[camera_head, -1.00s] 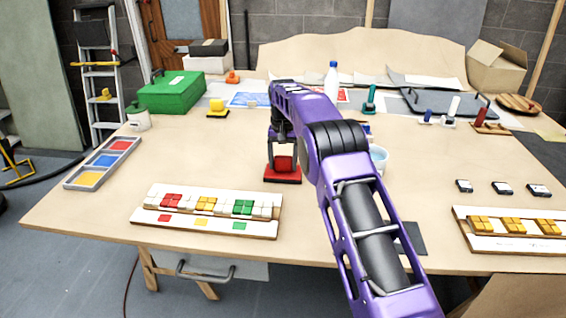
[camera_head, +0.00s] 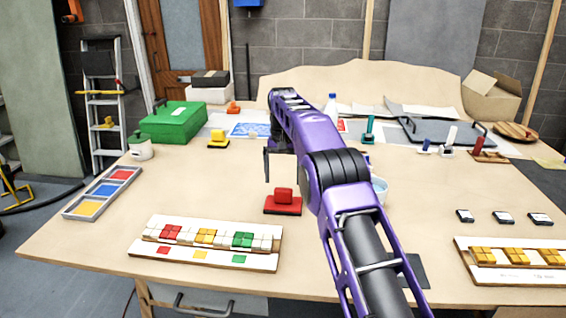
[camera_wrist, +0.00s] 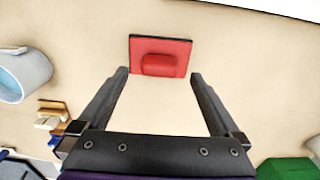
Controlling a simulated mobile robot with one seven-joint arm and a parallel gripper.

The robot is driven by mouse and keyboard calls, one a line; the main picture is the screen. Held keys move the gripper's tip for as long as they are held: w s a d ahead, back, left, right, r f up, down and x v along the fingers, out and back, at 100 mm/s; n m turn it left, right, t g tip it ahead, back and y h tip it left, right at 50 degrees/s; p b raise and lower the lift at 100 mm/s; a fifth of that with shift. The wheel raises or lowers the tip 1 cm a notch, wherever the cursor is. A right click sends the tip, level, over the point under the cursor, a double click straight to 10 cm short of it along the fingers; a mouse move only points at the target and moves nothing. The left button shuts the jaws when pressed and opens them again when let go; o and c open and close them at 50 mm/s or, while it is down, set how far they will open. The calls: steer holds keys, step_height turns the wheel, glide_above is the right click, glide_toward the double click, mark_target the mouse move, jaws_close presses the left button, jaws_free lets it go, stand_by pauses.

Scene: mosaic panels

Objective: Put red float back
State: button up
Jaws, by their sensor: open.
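The red float (camera_head: 284,204) is a flat red plate with a red block handle on top. It rests on the table behind the mosaic panel with red, yellow and green tiles. My gripper (camera_head: 277,170) is open and empty, raised above the float and apart from it. In the wrist view the float (camera_wrist: 160,56) lies flat just beyond the fingertips of my open gripper (camera_wrist: 158,72). One finger is largely hidden by my arm in the head view.
A yellow float (camera_head: 218,139) and an orange one (camera_head: 233,108) stand farther back. A green box (camera_head: 174,122) is at back left, a colour tray (camera_head: 103,192) at left. A light blue cup (camera_head: 378,189) stands right of my arm. The table left of the red float is clear.

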steer(key=shift+r, duration=2.65)
